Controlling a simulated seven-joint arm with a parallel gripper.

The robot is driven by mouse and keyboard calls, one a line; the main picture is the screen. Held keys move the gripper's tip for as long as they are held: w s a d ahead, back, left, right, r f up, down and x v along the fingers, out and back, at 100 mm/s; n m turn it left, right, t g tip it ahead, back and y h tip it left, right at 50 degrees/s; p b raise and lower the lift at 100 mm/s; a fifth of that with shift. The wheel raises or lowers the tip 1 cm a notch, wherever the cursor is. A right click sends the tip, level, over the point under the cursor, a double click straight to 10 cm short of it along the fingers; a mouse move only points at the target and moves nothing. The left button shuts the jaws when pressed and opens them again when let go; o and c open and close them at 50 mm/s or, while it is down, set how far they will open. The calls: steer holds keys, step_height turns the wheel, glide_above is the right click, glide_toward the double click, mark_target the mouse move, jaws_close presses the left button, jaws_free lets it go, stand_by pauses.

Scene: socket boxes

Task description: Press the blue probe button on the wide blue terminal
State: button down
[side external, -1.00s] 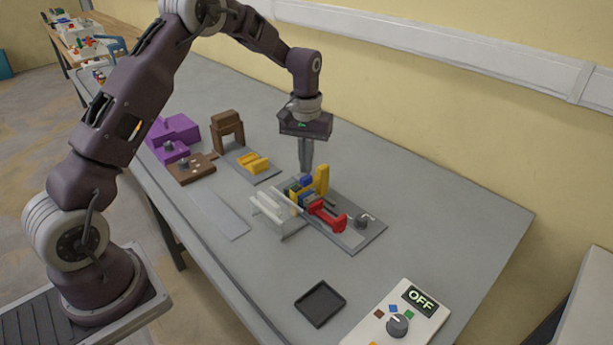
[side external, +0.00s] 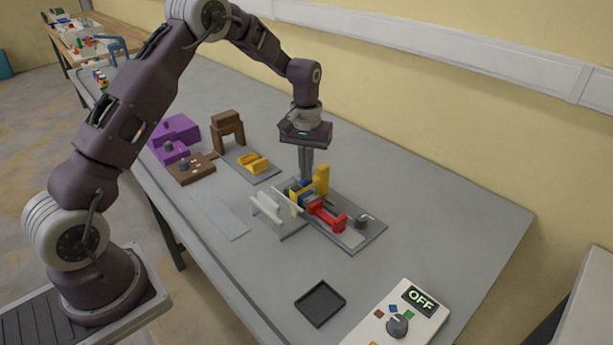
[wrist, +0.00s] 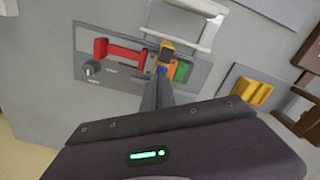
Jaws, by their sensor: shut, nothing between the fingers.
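A small assembly of blue, yellow and green parts stands on a grey base plate (side external: 362,232). Its blue part (side external: 293,186) shows beside my fingertips in the side view, and a small patch of blue (wrist: 162,70) shows at the fingertips in the wrist view. I cannot make out which part is the probe button. My gripper (side external: 305,177) is shut and empty, pointing straight down at the blue part. It also shows in the wrist view (wrist: 160,80). The fingers hide part of the blue part, and I cannot tell whether they touch it.
A tall yellow block (side external: 322,180) stands close to the right of my fingers. A red clamp-like part (side external: 327,215) and a grey knob (side external: 361,221) share the plate. A white handle-like frame (side external: 266,208) is at left. A panel reading OFF (side external: 420,300) and a black tray (side external: 320,303) lie in front.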

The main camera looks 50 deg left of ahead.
stand_by(0.3)
steer(key=shift+r, duration=2.55)
steer(key=shift+d+r, duration=0.1)
steer(key=shift+r, duration=0.2)
steer(key=s+d+r+m+t, duration=0.2)
steer(key=s+d+r, duration=0.1)
steer(key=s+r, duration=0.45)
steer(key=s+d+r+m+t, duration=0.1)
steer(key=s+d+r, duration=0.3)
steer(key=s+r, duration=0.4)
steer(key=s+d+m+t, duration=0.2)
steer(key=s+d+m, duration=0.1)
steer(key=s, duration=1.4)
steer(key=shift+d+f+t, duration=0.15)
steer(key=shift+t, duration=0.15)
